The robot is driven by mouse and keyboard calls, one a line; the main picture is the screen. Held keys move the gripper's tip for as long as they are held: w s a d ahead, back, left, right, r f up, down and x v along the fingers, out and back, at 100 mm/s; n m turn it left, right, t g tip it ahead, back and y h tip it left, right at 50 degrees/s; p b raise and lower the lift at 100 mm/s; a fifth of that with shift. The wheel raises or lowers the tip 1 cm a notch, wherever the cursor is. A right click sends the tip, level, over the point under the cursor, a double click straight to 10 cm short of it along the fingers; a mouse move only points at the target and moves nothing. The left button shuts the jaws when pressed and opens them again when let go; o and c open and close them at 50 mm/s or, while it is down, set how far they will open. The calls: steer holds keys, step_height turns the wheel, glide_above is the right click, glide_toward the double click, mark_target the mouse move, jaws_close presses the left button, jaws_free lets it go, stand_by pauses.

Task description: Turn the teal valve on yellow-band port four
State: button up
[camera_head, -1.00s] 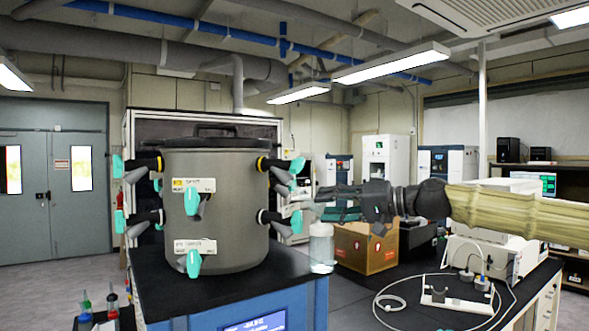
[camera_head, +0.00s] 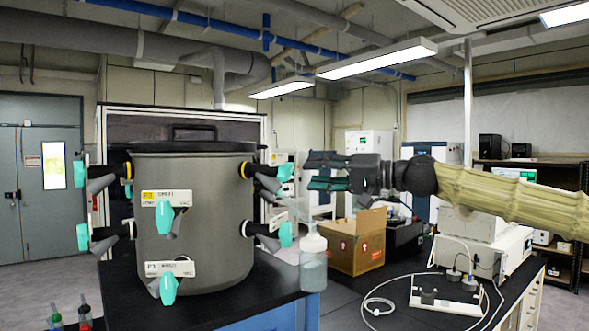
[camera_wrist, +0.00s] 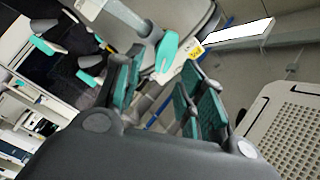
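The grey drum (camera_head: 195,230) has teal valves around its side. A teal valve (camera_head: 285,173) sits on the upper right port, whose neck carries a yellow band (camera_head: 244,170). Another teal valve (camera_head: 285,233) is on the white-banded port below it. My gripper (camera_head: 306,170) is just right of the upper valve, its fingers spread and empty, with no clear contact. In the wrist view my gripper (camera_wrist: 160,74) is open, with a teal valve (camera_wrist: 166,52) and a yellow label (camera_wrist: 195,52) beyond its fingertips. Port numbers there are unreadable to me.
Front valves (camera_head: 165,217) and left valves (camera_head: 80,175) also stick out from the drum. A cardboard box (camera_head: 356,245) stands on the dark bench behind.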

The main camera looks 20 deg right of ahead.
mark_target(291, 171)
steer(key=shift+a+r+p, duration=0.35)
steer(key=shift+a, duration=0.25)
steer(key=p+x, duration=0.1)
steer(key=x, duration=0.2)
steer(key=shift+w+d+f, duration=0.1)
steer(key=shift+w+f, duration=0.1)
steer(key=shift+w, duration=0.05)
steer(key=shift+w+a+r+p, duration=0.1)
steer(key=shift+w+a+p, duration=0.2)
steer(key=shift+a, duration=0.2)
steer(key=shift+w+a, duration=0.2)
steer(key=shift+a, duration=0.05)
jaws_close()
